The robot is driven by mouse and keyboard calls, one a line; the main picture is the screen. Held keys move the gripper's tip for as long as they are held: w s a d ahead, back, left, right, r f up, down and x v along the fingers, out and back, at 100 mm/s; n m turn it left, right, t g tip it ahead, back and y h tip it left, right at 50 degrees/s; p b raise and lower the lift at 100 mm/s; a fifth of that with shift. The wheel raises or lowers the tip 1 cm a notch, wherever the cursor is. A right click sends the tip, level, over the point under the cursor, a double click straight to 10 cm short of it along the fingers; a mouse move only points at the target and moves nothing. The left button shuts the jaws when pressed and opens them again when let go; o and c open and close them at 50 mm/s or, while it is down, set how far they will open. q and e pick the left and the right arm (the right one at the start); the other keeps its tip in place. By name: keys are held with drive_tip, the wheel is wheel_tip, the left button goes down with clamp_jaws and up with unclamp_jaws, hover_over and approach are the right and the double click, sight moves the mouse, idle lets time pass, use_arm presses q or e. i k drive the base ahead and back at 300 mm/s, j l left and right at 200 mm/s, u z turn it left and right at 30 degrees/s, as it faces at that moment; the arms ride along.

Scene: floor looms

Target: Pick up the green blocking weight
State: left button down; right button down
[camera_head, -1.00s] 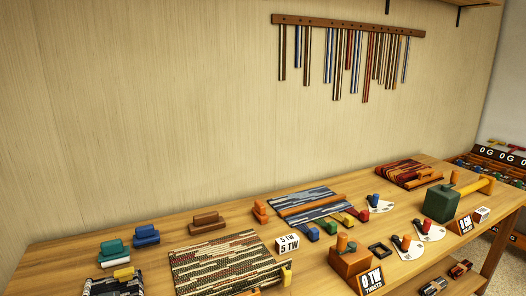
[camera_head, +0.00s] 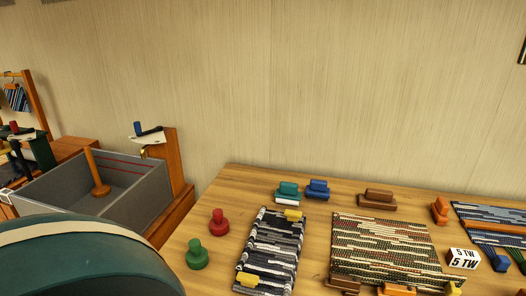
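A green knobbed weight (camera_head: 197,254) stands upright on the wooden table's left part, close to its left edge. A similar red weight (camera_head: 219,222) stands just behind it and to its right. Neither of my grippers shows in the head view, so I cannot see what they hold. A large dark teal rounded shape with a pale band fills the lower left corner, in front of the table's left side.
A dark woven mat (camera_head: 272,252) lies right of the weights, with a larger patterned mat (camera_head: 385,245) beyond it. Teal (camera_head: 287,191), blue (camera_head: 317,188) and brown (camera_head: 377,199) blocks stand along the back. A grey bin (camera_head: 150,198) is left of the table.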

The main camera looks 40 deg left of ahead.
sight(196, 256)
drive_tip(key=u, duration=0.5)
drive_tip(key=j+u, duration=0.1)
drive_tip(key=u, duration=0.4)
drive_tip(key=i+u, duration=0.1)
drive_tip(key=u, duration=0.85)
drive_tip(key=j+z, duration=0.1)
drive_tip(key=z, duration=0.4)
drive_tip(key=j+z, duration=0.1)
drive_tip(key=z, duration=0.4)
drive_tip(key=i+j+z, duration=0.1)
drive_tip(key=z, duration=0.4)
drive_tip(key=k+j+z, duration=0.1)
drive_tip(key=j+z, duration=0.2)
drive_tip(key=k+j+z, duration=0.15)
drive_tip(key=j+z, duration=0.15)
drive_tip(key=k+j+z, duration=0.3)
drive_tip(key=i+j, duration=0.05)
drive_tip(key=i, duration=0.05)
